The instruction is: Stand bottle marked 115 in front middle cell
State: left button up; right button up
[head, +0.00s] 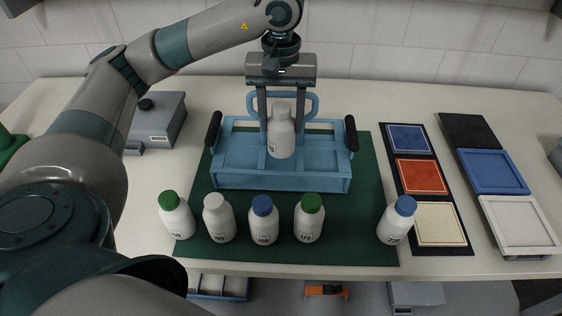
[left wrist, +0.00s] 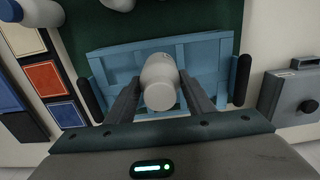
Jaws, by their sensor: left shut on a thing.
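My left gripper (head: 281,138) is shut on a white bottle (head: 281,132) with a pale cap, its fingers on either side of it. The bottle is upright; its label is turned to the left and I cannot read it. It also shows between the fingers in the left wrist view (left wrist: 160,78). The blue crate (head: 235,182) with divided cells and black end grips stands on the green mat. The bottle's base is at the crate's middle column, around the front middle cell; whether it touches the floor I cannot tell. My right gripper is not in view.
Several capped bottles stand in front of the crate, including a green-capped one (head: 309,217), a white-capped one (head: 219,218) and a blue-capped one (head: 397,220) apart at right. Colored panels (head: 417,174) and trays (head: 490,172) lie right; a grey box (head: 160,120) stands left.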

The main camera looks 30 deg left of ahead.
aim_at(281, 149)
pick_arm(q)
notch_tip(281, 149, down, 5)
jog(key=shift+r+p, duration=0.15)
jog(key=shift+p, duration=0.7)
jog(key=shift+f, duration=0.35)
jog(key=shift+f+p, duration=0.75)
jog(key=shift+f, duration=1.1)
